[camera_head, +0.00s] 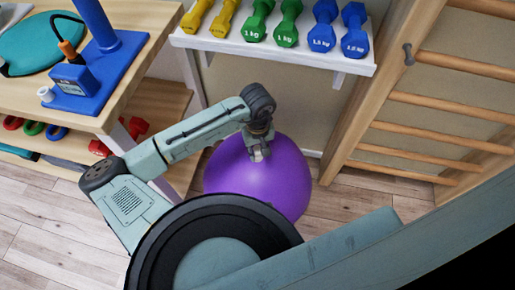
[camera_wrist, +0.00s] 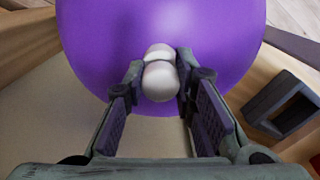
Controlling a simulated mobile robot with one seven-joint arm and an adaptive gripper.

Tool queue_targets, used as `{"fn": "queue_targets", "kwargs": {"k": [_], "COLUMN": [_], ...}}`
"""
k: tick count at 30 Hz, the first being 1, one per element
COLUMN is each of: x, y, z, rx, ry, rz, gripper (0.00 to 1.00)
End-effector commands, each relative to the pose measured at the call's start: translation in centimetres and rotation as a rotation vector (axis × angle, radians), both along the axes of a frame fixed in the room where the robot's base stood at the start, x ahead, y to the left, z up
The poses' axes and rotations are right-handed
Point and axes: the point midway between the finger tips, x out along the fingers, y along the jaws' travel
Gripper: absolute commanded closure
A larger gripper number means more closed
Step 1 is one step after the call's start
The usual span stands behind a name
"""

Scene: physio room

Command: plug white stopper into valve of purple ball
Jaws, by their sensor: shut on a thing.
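The purple ball (camera_head: 262,178) stands on the floor in front of the dumbbell shelf; it fills the top of the wrist view (camera_wrist: 200,40). My gripper (camera_head: 259,153) is over the upper part of the ball. In the wrist view its two fingers (camera_wrist: 159,85) are shut on a white rounded stopper (camera_wrist: 160,80), one finger on each side. The stopper's far end lies against the purple surface in the picture. I cannot tell whether it touches the ball or sits in the valve. The valve itself is not visible.
A wooden table (camera_head: 133,78) with a blue pump (camera_head: 100,60) stands at the left. A white shelf (camera_head: 290,52) with coloured dumbbells is behind the ball. Wooden wall bars (camera_head: 440,100) stand at the right. Floor (camera_head: 350,198) is clear right of the ball.

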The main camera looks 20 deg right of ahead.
Motion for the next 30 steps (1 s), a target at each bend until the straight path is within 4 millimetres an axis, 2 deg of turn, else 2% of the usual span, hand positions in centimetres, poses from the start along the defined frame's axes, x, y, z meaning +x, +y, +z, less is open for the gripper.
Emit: {"fn": "queue_targets", "kwargs": {"k": [30], "x": [-0.1], "y": [-0.1], "z": [-1.9], "rx": [-0.001], "ry": [0.003], "rz": [0.002], "gripper": [0.98]}}
